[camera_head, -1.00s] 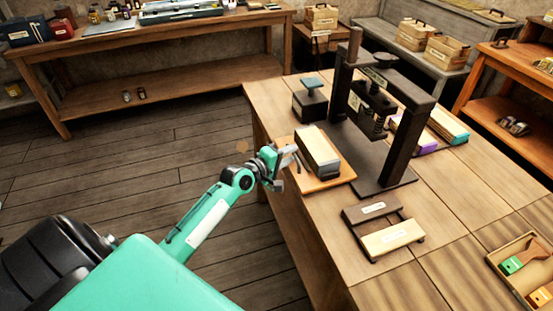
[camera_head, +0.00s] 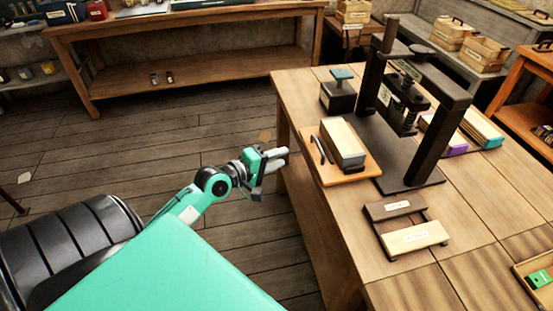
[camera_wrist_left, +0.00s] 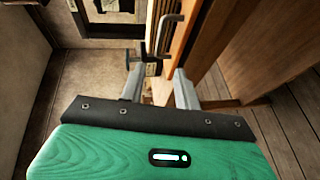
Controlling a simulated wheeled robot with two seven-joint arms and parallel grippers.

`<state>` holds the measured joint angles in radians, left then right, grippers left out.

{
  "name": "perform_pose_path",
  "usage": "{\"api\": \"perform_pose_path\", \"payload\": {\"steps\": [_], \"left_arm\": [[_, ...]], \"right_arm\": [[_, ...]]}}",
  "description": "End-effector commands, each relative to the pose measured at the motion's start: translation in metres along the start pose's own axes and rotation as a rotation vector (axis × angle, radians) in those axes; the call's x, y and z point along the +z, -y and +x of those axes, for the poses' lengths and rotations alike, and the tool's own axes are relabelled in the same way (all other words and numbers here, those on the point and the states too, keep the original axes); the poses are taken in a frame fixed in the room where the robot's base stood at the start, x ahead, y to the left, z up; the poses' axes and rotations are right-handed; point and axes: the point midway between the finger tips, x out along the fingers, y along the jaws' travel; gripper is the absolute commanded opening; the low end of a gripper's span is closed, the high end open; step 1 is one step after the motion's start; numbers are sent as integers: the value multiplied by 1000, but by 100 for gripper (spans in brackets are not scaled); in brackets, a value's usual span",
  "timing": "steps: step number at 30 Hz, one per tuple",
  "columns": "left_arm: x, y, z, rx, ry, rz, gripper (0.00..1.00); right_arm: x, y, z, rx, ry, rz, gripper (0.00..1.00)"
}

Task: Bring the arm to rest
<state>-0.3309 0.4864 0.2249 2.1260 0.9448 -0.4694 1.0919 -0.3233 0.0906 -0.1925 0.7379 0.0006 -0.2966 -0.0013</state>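My left gripper (camera_head: 277,158) is off the table's left edge, empty and apart from the board. In the left wrist view its two fingers (camera_wrist_left: 160,80) stand apart, with nothing held between them. A brown board (camera_head: 366,168) with a dark handle (camera_head: 318,148) lies on the table just right of the gripper. A pale-topped block (camera_head: 344,142) sits on the board. The board's handle also shows beyond the fingers in the left wrist view (camera_wrist_left: 168,36). The dark press (camera_head: 420,140) stands behind the board. My right gripper is not in view.
The wooden table (camera_head: 345,235) has a dark-and-pale block rack (camera_head: 408,226) in front of the press and a small dark box (camera_head: 338,97) behind the board. A workbench (camera_head: 190,70) stands at the back.

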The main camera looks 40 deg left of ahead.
Motion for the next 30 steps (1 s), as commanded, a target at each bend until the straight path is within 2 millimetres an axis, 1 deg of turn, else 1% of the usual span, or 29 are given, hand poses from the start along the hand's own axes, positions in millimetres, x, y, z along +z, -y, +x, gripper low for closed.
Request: {"api": "perform_pose_path", "payload": {"steps": [8,17,20,23,26,27,29,30], "left_arm": [[0,0,-1,0,0,0,33],[0,0,-1,0,0,0,33],[-3,10,1,-16,-8,7,33],[-9,44,7,-71,-35,41,33],[-16,107,14,-176,-66,110,33],[-16,138,15,-227,-74,146,33],[-15,185,14,-308,-78,206,33],[-12,216,12,-361,-74,248,33]], "right_arm": [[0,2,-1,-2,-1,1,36],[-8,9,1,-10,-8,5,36],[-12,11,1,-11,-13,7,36],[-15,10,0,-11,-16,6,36],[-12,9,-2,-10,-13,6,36],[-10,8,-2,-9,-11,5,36],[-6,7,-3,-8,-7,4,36],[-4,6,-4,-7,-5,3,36]]}}
